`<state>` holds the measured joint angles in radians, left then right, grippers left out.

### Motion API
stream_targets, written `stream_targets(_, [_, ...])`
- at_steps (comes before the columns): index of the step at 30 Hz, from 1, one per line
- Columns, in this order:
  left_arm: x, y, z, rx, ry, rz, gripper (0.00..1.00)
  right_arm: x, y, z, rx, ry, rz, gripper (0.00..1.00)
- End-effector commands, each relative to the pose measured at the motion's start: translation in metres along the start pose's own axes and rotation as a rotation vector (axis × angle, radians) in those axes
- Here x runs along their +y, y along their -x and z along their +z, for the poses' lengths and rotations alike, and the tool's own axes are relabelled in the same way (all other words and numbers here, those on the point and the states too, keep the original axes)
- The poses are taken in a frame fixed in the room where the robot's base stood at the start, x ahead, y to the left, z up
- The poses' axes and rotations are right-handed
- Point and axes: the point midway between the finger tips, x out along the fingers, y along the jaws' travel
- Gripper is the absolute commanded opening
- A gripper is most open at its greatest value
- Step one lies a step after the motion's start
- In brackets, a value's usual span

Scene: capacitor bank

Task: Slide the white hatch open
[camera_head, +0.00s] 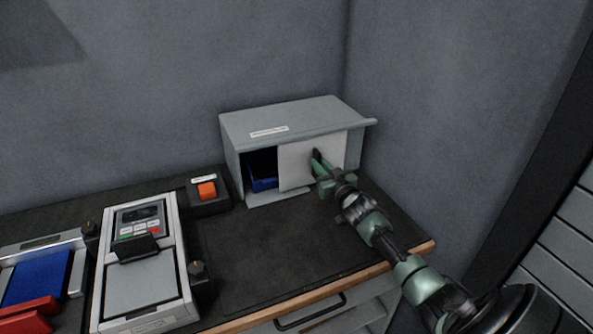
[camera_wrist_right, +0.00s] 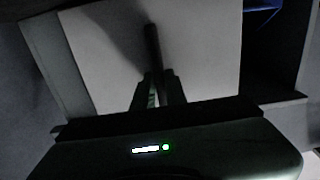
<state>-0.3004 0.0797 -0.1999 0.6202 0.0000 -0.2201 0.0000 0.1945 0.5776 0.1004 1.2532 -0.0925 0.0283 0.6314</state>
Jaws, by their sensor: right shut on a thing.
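The white hatch (camera_head: 296,167) is a flat panel on the front of a grey box (camera_head: 245,127). It stands partly across the box's opening, with a gap at its left where a blue bin (camera_head: 263,173) shows inside. My right gripper (camera_head: 317,158) is at the hatch's right part, shut on its dark upright handle. In the right wrist view the hatch (camera_wrist_right: 205,55) fills the middle, and the fingers (camera_wrist_right: 152,88) close on the dark handle (camera_wrist_right: 151,45). The gripper hides part of the handle. My left gripper is not in view.
The box stands on a dark worktop (camera_head: 260,240) against the corner walls. An orange switch (camera_head: 207,190) sits left of the box. A device with a keypad (camera_head: 140,260) and a tray with blue and red parts (camera_head: 40,280) are farther left. The worktop before the box is clear.

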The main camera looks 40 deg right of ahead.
Motion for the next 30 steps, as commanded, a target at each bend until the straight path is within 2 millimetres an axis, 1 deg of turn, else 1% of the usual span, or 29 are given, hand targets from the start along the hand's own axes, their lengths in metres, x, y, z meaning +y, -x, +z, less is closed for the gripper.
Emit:
stream_targets(1, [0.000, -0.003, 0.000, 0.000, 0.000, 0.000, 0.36, 0.018, 0.000, -0.001, 0.000, 0.009, 0.005, 0.00])
stream_targets(6, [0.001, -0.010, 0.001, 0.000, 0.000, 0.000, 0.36, 0.059, 0.000, 0.000, 0.001, 0.007, 0.004, 0.00])
stream_targets(9, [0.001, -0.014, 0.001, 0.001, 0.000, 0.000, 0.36, 0.076, 0.000, 0.000, 0.002, 0.007, 0.003, 0.00])
stream_targets(12, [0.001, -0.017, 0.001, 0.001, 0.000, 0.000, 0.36, 0.088, 0.000, 0.000, 0.001, 0.005, 0.002, 0.00])
stream_targets(15, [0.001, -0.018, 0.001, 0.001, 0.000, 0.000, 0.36, 0.096, 0.000, 0.000, 0.001, 0.003, 0.003, 0.00])
stream_targets(18, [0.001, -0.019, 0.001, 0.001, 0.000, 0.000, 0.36, 0.099, 0.000, -0.001, 0.002, 0.002, 0.002, 0.00])
stream_targets(28, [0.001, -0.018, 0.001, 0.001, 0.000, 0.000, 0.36, 0.099, 0.000, 0.000, 0.001, 0.000, 0.001, 0.00])
stream_targets(29, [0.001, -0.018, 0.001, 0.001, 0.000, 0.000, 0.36, 0.099, 0.000, 0.000, 0.001, 0.000, 0.001, 0.18])
stream_targets(30, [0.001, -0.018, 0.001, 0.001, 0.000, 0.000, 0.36, 0.099, 0.000, 0.000, 0.001, 0.000, 0.001, 0.29])
